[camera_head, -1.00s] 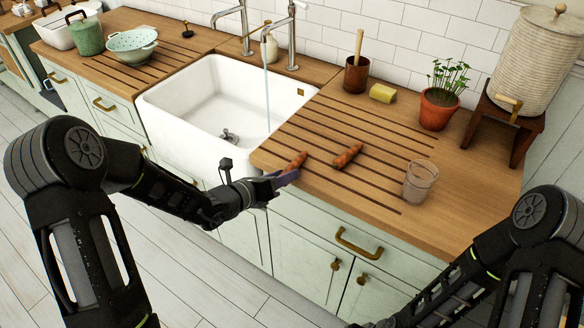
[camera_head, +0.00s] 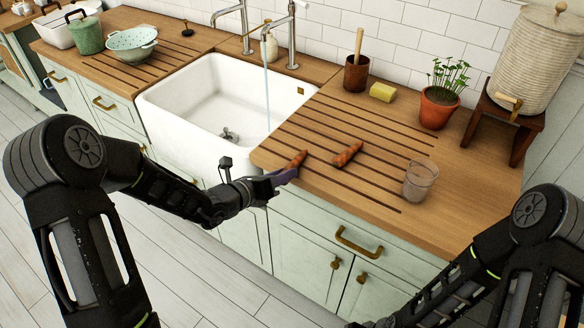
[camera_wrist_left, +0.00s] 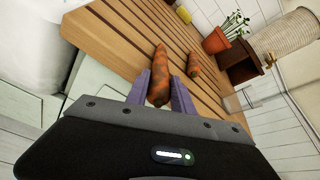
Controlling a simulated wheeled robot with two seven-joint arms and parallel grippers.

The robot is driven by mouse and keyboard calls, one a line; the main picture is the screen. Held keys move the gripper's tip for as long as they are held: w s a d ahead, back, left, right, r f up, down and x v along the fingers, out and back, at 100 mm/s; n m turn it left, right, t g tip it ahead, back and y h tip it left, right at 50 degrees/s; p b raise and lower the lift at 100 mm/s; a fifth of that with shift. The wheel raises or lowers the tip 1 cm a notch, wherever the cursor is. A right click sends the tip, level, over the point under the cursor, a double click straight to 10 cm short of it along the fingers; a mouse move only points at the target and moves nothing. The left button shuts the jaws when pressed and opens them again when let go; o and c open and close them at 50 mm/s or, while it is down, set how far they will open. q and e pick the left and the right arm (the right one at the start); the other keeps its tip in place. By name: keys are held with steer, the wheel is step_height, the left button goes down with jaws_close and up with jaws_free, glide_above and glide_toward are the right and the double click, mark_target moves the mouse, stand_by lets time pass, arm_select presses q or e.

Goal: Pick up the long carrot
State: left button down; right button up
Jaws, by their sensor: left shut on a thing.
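A carrot (camera_head: 297,159) lies at the front left corner of the grooved wooden counter, beside the sink. In the left wrist view this carrot (camera_wrist_left: 159,72) sits between the purple fingers, its lower end between them. My left gripper (camera_head: 284,176) is shut on this carrot at the counter's front edge. A second carrot (camera_head: 348,154) lies a little to the right on the counter and also shows in the left wrist view (camera_wrist_left: 264,78). The held carrot looks longer in the wrist view. My right arm shows at the lower right, but its gripper is out of view.
A clear cup (camera_head: 420,180) stands near the counter's front, right of the carrots. The white sink (camera_head: 190,110) with running water is on the left. A plant pot (camera_head: 437,108), a brown pot (camera_head: 356,75) and a yellow sponge (camera_head: 383,93) stand at the back.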

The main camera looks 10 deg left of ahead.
arm_select(q)
steer(key=shift+r, duration=0.1)
stand_by(0.3)
step_height(320, 180, up, 10)
steer(key=shift+f, duration=0.1)
arm_select(e)
steer(key=shift+f, duration=0.15)
stand_by(0.8)
